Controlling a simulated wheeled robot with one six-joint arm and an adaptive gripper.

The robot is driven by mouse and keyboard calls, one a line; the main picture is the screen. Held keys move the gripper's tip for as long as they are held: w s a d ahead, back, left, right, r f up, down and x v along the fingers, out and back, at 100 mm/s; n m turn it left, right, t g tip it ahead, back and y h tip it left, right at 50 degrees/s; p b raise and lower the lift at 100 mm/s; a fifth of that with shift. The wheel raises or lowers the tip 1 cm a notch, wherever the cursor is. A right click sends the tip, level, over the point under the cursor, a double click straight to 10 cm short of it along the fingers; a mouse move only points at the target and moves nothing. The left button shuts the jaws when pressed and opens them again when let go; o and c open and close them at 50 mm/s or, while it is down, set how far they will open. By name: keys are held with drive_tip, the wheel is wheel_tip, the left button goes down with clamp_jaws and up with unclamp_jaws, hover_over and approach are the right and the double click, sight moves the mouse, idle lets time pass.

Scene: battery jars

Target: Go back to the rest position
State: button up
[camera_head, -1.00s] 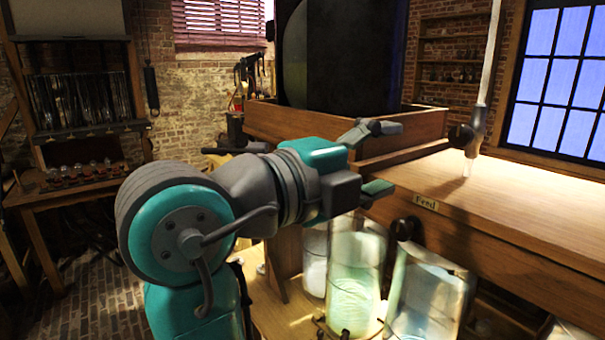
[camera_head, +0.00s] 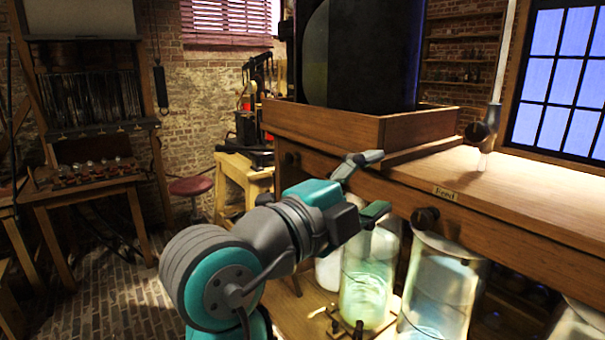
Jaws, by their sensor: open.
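My gripper (camera_head: 368,187) is open and empty, its two fingers spread apart. It is in front of the wooden bench's front edge, above the glass jars. One jar with pale green contents (camera_head: 364,290) stands below the gripper. A second jar with bluish contents (camera_head: 436,290) stands to its right. A third, whitish jar (camera_head: 328,270) is partly hidden behind my arm.
The wooden bench (camera_head: 540,200) carries a "Feed" label (camera_head: 445,193) and dark knobs on its front. A wooden tray (camera_head: 320,124) with a large dark block stands on it. A red stool (camera_head: 190,187) and a side table (camera_head: 88,190) are at left, with open brick floor between.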

wheel_tip(320, 180, down, 32)
drive_tip(key=w+d+n+t+y, duration=0.1)
drive_tip(key=d+n+t+y, duration=0.2)
drive_tip(key=n+t+y, duration=1.05)
drive_tip(key=s+d+f+n+g+y, duration=0.1)
drive_tip(key=s+d+f+n+g, duration=0.1)
drive_tip(key=s+f+n+g, duration=0.6)
drive_tip(key=s+d+f+n+g+y, duration=0.15)
drive_tip(key=s+f+n, duration=0.25)
drive_tip(key=s+f, duration=0.75)
drive_tip(key=s+d+r, duration=0.1)
drive_tip(key=s+r, duration=0.1)
drive_tip(key=s, duration=0.8)
drive_tip(key=s+d+r+g+h, duration=0.1)
drive_tip(key=s+d+r, duration=0.1)
drive_tip(key=s, duration=0.8)
drive_tip(key=shift+s+g+h, duration=0.25)
drive_tip(key=shift+g+h, duration=0.05)
